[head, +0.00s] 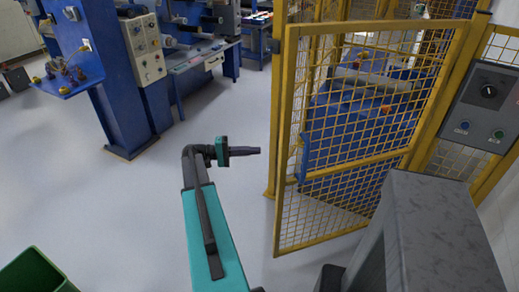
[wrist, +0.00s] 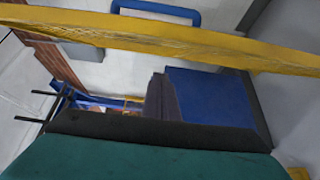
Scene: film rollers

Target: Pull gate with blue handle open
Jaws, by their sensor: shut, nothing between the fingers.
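The yellow mesh gate (head: 285,130) stands upright at the right of the head view, its bottom edge slanting across the floor. I cannot tell how far it is open. My dark fingers (wrist: 160,85) show below the yellow bar.
A grey control box (head: 488,108) hangs at the right. A blue machine (head: 360,125) stands behind the mesh. Another blue machine (head: 110,75) is at the back left. A green bin (head: 35,275) sits at the lower left. The grey floor (head: 110,210) between is clear.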

